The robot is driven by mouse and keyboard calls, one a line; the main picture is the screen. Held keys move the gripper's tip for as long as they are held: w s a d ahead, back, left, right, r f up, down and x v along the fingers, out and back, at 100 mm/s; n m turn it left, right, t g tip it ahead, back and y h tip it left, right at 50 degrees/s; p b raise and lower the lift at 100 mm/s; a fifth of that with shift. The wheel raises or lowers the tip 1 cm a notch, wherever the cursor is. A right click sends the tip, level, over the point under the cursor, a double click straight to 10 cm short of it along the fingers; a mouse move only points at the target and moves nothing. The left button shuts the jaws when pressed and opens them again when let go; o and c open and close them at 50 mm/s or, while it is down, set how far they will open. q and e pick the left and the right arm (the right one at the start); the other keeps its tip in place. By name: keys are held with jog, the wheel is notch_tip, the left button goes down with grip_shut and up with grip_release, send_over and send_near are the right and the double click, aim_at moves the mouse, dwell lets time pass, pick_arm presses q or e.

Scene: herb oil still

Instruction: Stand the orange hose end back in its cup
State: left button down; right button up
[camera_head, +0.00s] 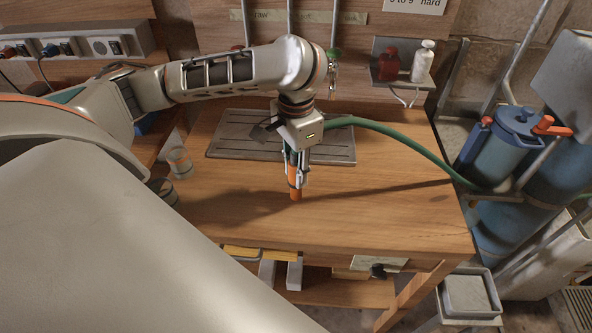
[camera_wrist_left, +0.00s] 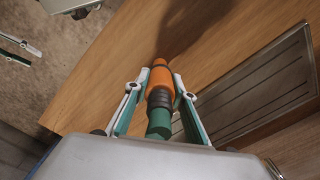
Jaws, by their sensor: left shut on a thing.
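The orange hose end (camera_head: 295,192) points down over the wooden table, with dark rings and a green hose behind it. My left gripper (camera_head: 297,178) is shut on the hose end from above. In the left wrist view the orange hose end (camera_wrist_left: 160,82) lies between the two fingers of my left gripper (camera_wrist_left: 157,92). I cannot tell whether its tip touches the table. The green hose (camera_head: 400,139) runs off to the right. My right gripper is not in view.
A grooved grey board (camera_head: 230,136) lies at the back of the wooden table (camera_head: 390,215). A wall shelf holds a red bottle (camera_head: 387,64) and a white bottle (camera_head: 422,62). A blue vessel (camera_head: 500,145) stands at the right. The table's right front part is clear.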

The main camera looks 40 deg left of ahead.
pick_arm(q)
jog(key=shift+f, duration=0.1)
jog(key=c, duration=1.7)
grip_release()
